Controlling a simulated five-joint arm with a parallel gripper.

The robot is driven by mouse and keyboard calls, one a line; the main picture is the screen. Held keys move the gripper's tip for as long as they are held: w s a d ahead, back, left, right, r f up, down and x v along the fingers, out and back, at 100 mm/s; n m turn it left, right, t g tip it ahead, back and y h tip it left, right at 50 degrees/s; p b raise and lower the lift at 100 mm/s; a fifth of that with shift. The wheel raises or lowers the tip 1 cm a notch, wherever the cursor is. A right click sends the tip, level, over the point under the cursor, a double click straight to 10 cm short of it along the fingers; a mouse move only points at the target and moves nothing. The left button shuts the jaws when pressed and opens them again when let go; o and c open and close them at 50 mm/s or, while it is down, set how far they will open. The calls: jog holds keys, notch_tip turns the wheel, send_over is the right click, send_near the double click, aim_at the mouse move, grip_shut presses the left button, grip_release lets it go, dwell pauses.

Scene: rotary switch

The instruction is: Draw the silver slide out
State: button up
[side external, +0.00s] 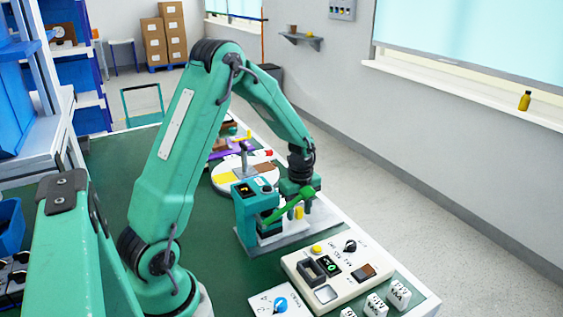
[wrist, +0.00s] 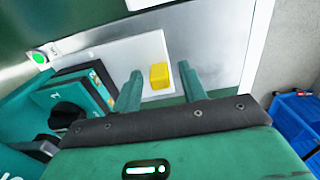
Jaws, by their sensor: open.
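A pale silver plate, which looks like the silver slide (wrist: 125,55), lies flat beside the teal device (wrist: 75,95) in the wrist view. A yellow block (wrist: 159,76) stands on it. In the side view the yellow block (side external: 299,212) shows next to the teal device (side external: 250,212), and my arm's end partly hides the plate. My gripper (wrist: 159,70) is open, with one finger on each side of the yellow block. I cannot tell whether the fingers touch it.
A cream panel (side external: 300,262) with knobs and buttons stands in front of the device on the green bench (side external: 110,190). A round white turntable (side external: 228,187) is behind it. In the wrist view, a green button (wrist: 38,57) is at upper left and a blue crate (wrist: 297,120) at right.

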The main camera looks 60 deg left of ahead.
grip_shut()
jog(key=shift+w, duration=5.35)
grip_release()
jog(key=shift+s, duration=0.1)
jog(key=shift+r, duration=0.2)
